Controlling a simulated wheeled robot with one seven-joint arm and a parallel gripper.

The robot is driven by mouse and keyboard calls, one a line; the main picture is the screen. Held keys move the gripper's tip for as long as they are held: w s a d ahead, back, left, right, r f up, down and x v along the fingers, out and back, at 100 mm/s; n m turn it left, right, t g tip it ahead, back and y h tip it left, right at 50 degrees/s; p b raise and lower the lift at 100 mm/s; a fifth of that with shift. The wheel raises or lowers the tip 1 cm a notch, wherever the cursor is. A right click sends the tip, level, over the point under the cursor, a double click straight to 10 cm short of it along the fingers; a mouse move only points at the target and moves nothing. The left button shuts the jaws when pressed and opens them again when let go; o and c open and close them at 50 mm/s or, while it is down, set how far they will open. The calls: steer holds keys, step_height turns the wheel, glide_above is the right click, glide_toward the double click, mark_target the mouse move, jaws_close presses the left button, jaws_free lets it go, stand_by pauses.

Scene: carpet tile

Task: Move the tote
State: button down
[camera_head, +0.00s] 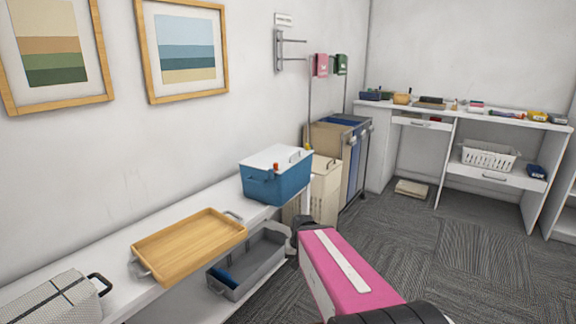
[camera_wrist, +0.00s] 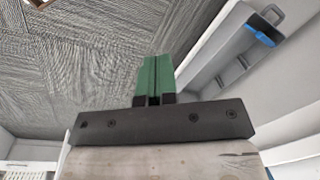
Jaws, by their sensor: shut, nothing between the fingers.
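Several things could be the tote, and I cannot tell which is meant. A blue bin with a white lid (camera_head: 275,183) stands at the far end of the white bench. An open grey bin (camera_head: 268,252) with something blue inside sits on a lower level below the bench top. A grey woven container (camera_head: 48,302) with a dark handle is at the lower left. My gripper (camera_wrist: 154,78) shows green fingers pressed together, empty, above the carpet in the wrist view. In the head view my pink arm hides the gripper.
A wooden tray (camera_head: 190,248) lies on the white bench (camera_head: 98,268). Beige and blue hampers (camera_head: 338,150) stand past its end. A white desk (camera_head: 475,118) with small items and a white basket (camera_head: 488,155) is at the back right. The carpet (camera_head: 440,240) between is open.

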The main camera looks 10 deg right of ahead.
steer(key=w+d+r+m+t+y, duration=0.4)
steer(key=w+r+m+t+y, duration=0.3)
steer(key=w+r+m, duration=0.7)
steer(key=w+d+r+m+t+y, duration=0.4)
steer(key=w+d+r+m+t, duration=0.3)
steer(key=d+r+m, duration=0.6)
steer(key=n+g, duration=0.1)
glide_toward(274, 158)
steer(key=shift+s+d+r, duration=0.35)
steer(key=shift+s+r, duration=0.15)
steer(key=shift+r, duration=0.1)
steer(key=shift+s+d+r, duration=0.4)
steer(key=shift+s+r, duration=0.1)
steer(key=shift+r, duration=0.1)
steer(key=x, duration=1.1)
steer(key=shift+w, duration=0.15)
steer(key=shift+w+a, duration=0.2)
steer(key=shift+a, duration=0.15)
